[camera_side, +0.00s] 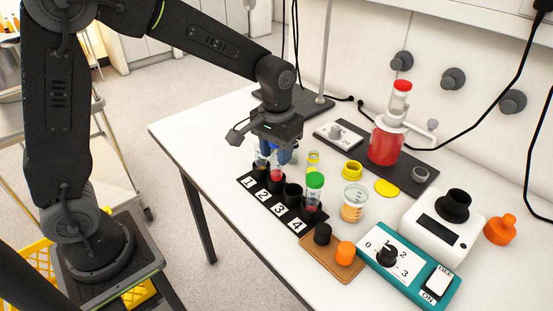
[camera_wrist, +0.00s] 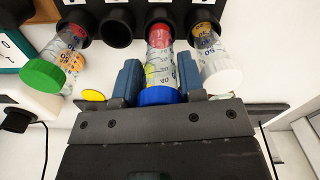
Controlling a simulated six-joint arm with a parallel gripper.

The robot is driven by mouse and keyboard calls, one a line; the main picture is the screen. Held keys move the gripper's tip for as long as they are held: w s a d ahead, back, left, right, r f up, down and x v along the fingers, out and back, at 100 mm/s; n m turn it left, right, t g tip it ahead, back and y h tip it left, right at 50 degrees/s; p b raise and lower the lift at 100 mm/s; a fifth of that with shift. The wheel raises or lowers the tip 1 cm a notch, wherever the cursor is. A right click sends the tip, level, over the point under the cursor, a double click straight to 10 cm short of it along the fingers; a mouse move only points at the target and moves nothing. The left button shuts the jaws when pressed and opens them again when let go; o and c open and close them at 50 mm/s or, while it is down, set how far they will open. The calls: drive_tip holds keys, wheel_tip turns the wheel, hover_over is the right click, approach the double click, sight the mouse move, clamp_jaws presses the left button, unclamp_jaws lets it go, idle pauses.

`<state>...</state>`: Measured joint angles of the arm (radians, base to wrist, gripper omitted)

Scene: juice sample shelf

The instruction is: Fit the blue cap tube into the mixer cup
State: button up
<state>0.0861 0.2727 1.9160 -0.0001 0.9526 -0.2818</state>
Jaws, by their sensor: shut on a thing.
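The blue cap tube (camera_wrist: 158,96) is between the blue fingers of my gripper (camera_wrist: 159,80), which is shut on it just below the cap. It holds red liquid, and its lower end sits at the second hole of the numbered black rack (camera_side: 248,185). In the side view my gripper (camera_side: 284,152) hides its cap; the red lower part of the tube (camera_side: 276,175) shows below. A black cup (camera_side: 455,204), which looks like the mixer cup, stands on a white device with a dark display (camera_side: 440,232) at the right. The cup looks empty.
A white cap tube (camera_wrist: 221,73) is in hole 1, close beside my finger. A green cap tube (camera_side: 315,183) is in hole 4; hole 3 (camera_side: 292,193) is empty.

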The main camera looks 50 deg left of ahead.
drive_tip(key=shift+f, duration=1.15)
drive_tip(key=shift+f, duration=0.3)
drive_tip(key=o, duration=0.6)
drive_tip(key=shift+o, duration=0.2)
